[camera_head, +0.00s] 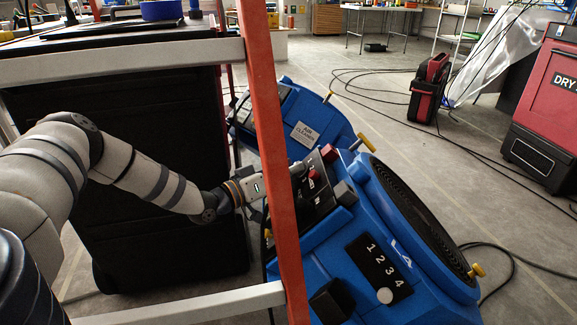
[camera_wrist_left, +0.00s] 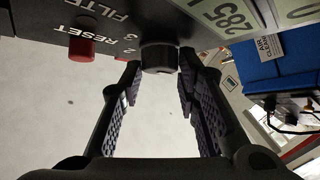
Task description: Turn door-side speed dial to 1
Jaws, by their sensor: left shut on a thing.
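My left gripper (camera_head: 264,193) reaches in from the left to a black control panel (camera_head: 318,192) on a blue machine (camera_head: 350,235). An orange post hides its fingertips in the head view. In the left wrist view, the gripper's fingers (camera_wrist_left: 158,74) are on either side of a round black dial (camera_wrist_left: 158,56) and shut on it. White numbers, a 2 and a 3, show on the panel beside the dial; the dial's pointer is not clear. A red button (camera_wrist_left: 82,46) labelled RESET is to its left. My right gripper is not in view.
The orange post (camera_head: 268,130) and grey rails (camera_head: 125,65) stand close to my left arm. A second blue machine (camera_head: 310,115) labelled AIR CLEANER stands behind. A panel (camera_head: 375,258) numbered 1 to 4 is at the front. A red unit (camera_head: 428,90) and cables lie beyond.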

